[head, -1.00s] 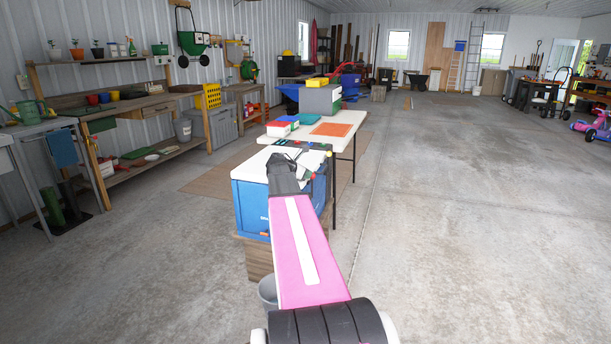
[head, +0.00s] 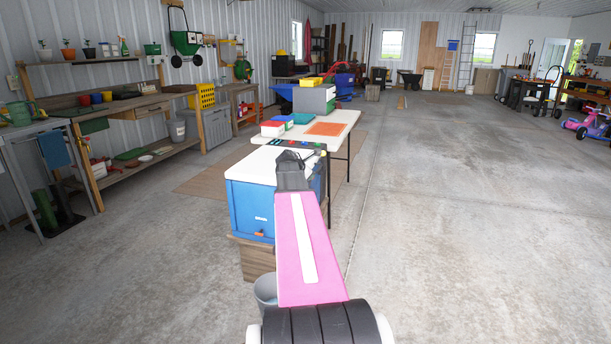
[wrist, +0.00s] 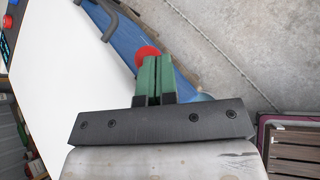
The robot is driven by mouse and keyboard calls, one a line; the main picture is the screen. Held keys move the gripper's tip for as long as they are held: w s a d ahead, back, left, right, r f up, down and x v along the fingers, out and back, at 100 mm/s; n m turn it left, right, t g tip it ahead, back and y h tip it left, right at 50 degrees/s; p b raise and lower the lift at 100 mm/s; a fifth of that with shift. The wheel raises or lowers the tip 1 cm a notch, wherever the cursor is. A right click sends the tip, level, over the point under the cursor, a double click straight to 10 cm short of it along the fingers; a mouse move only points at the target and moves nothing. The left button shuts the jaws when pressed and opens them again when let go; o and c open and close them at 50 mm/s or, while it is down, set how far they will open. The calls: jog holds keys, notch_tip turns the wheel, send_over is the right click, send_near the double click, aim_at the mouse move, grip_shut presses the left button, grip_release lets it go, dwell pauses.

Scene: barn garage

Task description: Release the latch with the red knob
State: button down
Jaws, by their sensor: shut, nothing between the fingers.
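A blue cooler-like box (head: 250,210) with a white lid (head: 255,162) stands in front of me in the head view. In the wrist view, the white lid (wrist: 70,95) fills the left and the blue side (wrist: 125,38) runs beside it. A round red knob (wrist: 147,52) shows on that side, just beyond my gripper's green fingertips (wrist: 157,60). The fingers are shut and empty, and partly cover the knob. I cannot tell whether they touch it. In the head view my arm hides the knob and most of the gripper. The latch itself is not clearly visible.
The box rests on a wooden base (head: 256,260), with a grey bucket (head: 265,290) below. A white table (head: 340,122) with boxes and an orange mat stands behind. A dark handle (wrist: 110,22) rises near the knob in the wrist view. Concrete floor (head: 450,220) to the right is clear.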

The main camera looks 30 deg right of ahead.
jog(key=s+d+f+m+t+y, duration=0.3)
jog(key=s+d+f+t, duration=0.1)
jog(key=s, duration=0.1)
jog(key=shift+s+d+f+y, duration=0.15)
jog(key=shift+s+d+y, duration=0.15)
jog(key=shift+d+y, duration=0.1)
jog(key=shift+w, duration=0.1)
jog(key=shift+w+a+f, duration=0.15)
jog(key=shift+w+a, duration=0.35)
dwell(0.3)
